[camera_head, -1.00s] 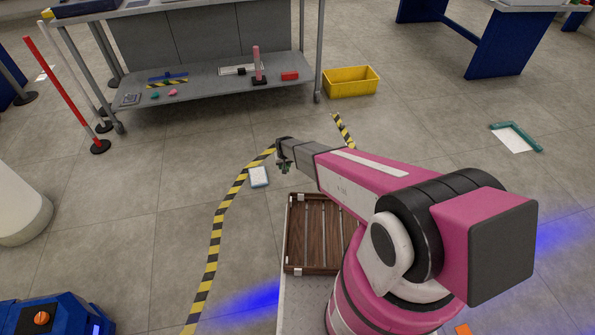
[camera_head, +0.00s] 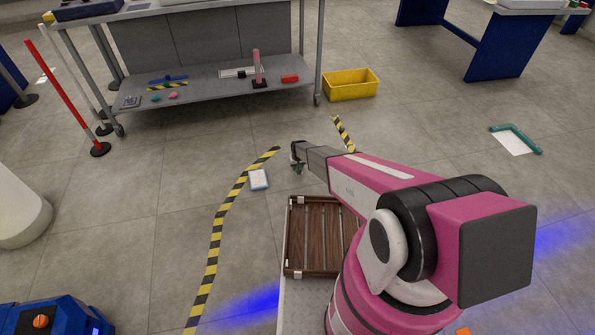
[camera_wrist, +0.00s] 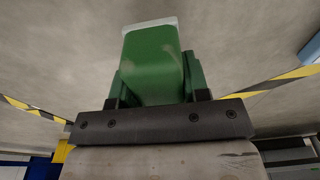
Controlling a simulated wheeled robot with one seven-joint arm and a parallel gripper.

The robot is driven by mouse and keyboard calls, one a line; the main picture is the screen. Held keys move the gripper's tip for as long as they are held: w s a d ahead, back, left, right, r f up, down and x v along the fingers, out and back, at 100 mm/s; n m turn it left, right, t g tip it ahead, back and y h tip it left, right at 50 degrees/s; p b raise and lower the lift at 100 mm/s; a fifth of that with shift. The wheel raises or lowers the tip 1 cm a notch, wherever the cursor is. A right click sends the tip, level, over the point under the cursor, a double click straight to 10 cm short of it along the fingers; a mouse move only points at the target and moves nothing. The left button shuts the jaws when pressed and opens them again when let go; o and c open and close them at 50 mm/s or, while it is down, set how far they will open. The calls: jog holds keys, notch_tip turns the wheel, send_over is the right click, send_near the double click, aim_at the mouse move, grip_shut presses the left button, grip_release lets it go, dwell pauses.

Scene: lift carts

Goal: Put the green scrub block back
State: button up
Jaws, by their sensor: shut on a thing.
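The green scrub block (camera_wrist: 155,65) fills the middle of the wrist view, with a pale strip along its far edge. My gripper (camera_wrist: 158,85) is shut on it, one finger at each side. In the head view my gripper (camera_head: 297,162) hangs over bare floor beyond the wooden slatted tray (camera_head: 290,232), and only a little of the block (camera_head: 298,169) shows under it.
A grey cart (camera_head: 210,88) stands at the back left, with small items on its lower shelf, including a red block (camera_head: 290,78). A yellow bin (camera_head: 351,84) sits on the floor beside it. A white-and-blue pad (camera_head: 259,179) lies near striped tape (camera_head: 221,215).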

jog(key=shift+f, duration=1.6)
jog(key=shift+f, duration=0.15)
jog(key=o, duration=0.8)
jog(key=shift+o, duration=0.2)
